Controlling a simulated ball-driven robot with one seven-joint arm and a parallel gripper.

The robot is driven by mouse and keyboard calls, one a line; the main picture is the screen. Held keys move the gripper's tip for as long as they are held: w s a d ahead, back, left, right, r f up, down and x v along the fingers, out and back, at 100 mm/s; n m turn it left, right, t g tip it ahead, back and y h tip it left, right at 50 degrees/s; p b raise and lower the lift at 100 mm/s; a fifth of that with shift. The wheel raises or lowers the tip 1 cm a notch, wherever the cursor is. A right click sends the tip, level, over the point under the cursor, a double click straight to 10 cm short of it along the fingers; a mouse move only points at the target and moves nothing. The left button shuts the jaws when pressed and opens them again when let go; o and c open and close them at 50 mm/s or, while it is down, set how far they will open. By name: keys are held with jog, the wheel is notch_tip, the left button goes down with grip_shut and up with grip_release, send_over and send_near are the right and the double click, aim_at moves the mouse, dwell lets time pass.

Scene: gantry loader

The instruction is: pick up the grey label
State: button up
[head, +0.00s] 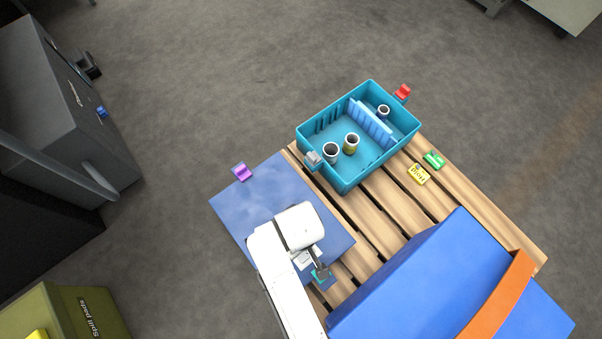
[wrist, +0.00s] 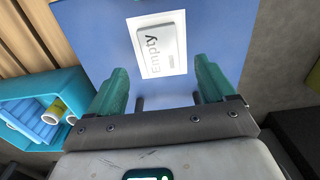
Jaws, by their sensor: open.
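The grey label (wrist: 160,42), printed "Empty", lies flat on a white patch (wrist: 144,75) of the blue sheet (wrist: 95,35). In the wrist view it is just beyond my fingertips, roughly centred between them. My gripper (wrist: 157,80) has teal fingers, spread apart with nothing between them. In the head view my gripper (head: 321,274) is over the lower right part of the blue sheet (head: 262,199). A pale patch (head: 306,258) shows beside it there, and my arm hides part of that area. The height of my fingers above the label is hard to tell.
A teal crate (head: 346,187) with several cups and a blue rack stands on the wooden pallet (head: 376,216). Yellow (head: 418,174) and green (head: 434,160) labels lie right of it. A large blue box (head: 420,275) with an orange strap stands right of my arm.

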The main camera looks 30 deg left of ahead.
notch_tip(320, 180, down, 5)
jog(key=b, duration=0.3)
jog(key=shift+a+r, duration=0.1)
jog(key=shift+a, duration=0.05)
jog(key=shift+r, duration=0.1)
jog(key=c, duration=1.1)
